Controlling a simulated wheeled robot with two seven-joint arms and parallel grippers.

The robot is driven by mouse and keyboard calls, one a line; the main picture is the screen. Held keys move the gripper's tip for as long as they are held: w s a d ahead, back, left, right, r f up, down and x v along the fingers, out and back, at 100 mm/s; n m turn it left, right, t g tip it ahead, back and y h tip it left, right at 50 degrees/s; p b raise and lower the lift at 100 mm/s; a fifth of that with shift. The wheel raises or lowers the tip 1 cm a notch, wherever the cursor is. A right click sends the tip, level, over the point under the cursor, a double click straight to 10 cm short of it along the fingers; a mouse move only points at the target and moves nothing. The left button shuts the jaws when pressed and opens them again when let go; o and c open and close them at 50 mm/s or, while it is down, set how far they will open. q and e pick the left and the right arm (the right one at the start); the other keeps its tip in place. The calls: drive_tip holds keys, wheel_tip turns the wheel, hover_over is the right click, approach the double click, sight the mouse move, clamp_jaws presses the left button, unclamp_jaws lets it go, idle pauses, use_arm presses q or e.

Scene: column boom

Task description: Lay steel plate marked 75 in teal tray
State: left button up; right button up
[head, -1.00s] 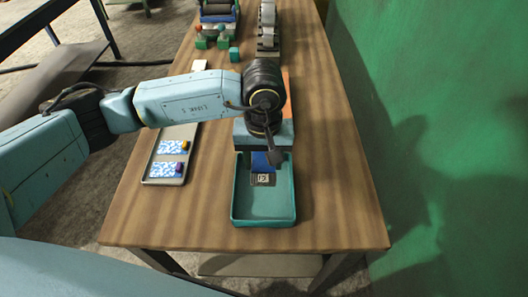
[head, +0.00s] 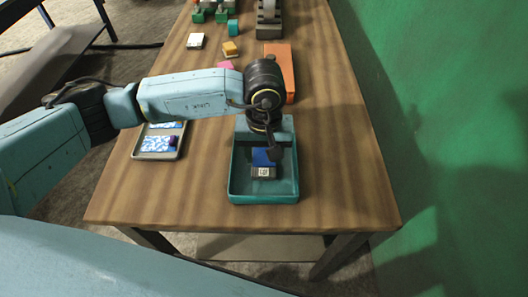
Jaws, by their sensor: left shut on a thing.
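The teal tray (head: 264,198) stands near the front of the wooden table. A small dark plate with a white label (head: 263,172) and a blue part (head: 262,157) shows over the tray's inside. The label's mark is too small to read surely. My left gripper (head: 272,155) reaches down over the tray from the left, shut on this plate. The fingers are partly hidden by the wrist. I cannot tell whether the plate touches the tray floor. My right gripper is not in view.
A grey tray (head: 139,154) with blue-and-white cards and a purple piece lies left, partly behind my arm. An orange block (head: 283,66) lies behind the teal tray. Small blocks stand farther back. A green wall (head: 440,120) rises right. The table front is clear.

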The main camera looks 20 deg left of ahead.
use_arm(q)
drive_tip(key=o, duration=1.5)
drive_tip(key=shift+o, duration=0.2)
wheel_tip(320, 180, up, 14)
drive_tip(key=shift+f, duration=0.25)
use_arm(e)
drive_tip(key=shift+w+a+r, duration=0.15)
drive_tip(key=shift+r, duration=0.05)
